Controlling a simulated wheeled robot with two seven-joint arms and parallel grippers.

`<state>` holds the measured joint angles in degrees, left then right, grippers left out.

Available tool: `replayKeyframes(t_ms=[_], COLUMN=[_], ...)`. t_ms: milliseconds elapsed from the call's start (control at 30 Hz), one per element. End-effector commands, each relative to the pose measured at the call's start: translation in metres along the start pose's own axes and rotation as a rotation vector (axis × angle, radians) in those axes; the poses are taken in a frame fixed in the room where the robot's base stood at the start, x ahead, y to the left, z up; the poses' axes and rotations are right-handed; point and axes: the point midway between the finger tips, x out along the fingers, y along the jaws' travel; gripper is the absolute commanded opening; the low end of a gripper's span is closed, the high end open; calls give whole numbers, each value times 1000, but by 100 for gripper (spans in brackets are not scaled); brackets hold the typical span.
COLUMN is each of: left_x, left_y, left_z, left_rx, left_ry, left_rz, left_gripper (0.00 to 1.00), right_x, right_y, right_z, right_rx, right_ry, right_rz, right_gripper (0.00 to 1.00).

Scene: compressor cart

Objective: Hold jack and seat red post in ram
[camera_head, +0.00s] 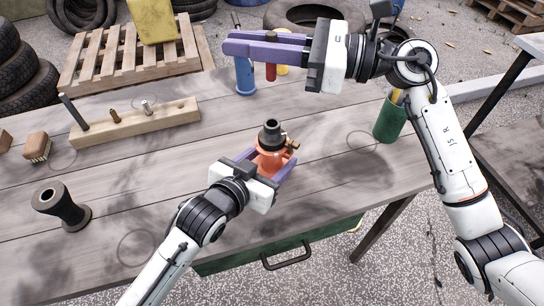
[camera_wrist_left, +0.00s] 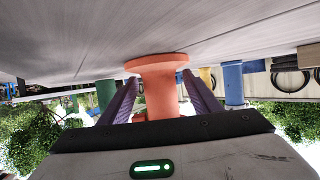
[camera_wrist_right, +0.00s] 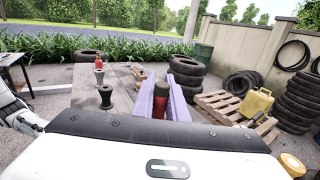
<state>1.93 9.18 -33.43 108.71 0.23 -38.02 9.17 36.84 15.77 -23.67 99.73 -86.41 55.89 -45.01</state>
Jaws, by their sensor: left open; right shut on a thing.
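The orange jack (camera_head: 270,160) stands upright on the table with a black ram (camera_head: 272,133) on top and a brass fitting at its right side. My left gripper (camera_head: 271,168) is open, its purple fingers on either side of the jack; the left wrist view shows the jack's orange body (camera_wrist_left: 160,92) between them with gaps. My right gripper (camera_head: 250,43) is shut on the red post (camera_head: 271,71), which hangs below the fingers above the back of the table, away from the ram. The post also shows between the fingers in the right wrist view (camera_wrist_right: 160,108).
A green cup (camera_head: 390,120) is at right. A wooden block with pegs (camera_head: 135,122), a brush (camera_head: 37,147) and a black spool (camera_head: 62,208) are at left.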

Motion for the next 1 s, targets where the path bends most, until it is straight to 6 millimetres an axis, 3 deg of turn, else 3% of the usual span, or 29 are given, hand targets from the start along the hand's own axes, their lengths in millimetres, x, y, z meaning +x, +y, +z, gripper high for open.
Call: replayKeyframes(t_ms=[233,600,833,1000], left_x=[1,0,0,0], left_y=[0,0,0,0], left_z=[0,0,0,0], left_rx=[0,-1,-1,-1], left_ry=[1,1,0,0], left_rz=[0,0,0,0], left_gripper=[57,0,0,0], right_x=[0,0,0,-1], right_y=[0,0,0,-4], right_z=[1,1,-2,-19], right_rx=[-1,0,0,1], right_ry=[-1,-1,1,11], right_rz=[0,0,-10,-96], right_gripper=[0,0,0,0])
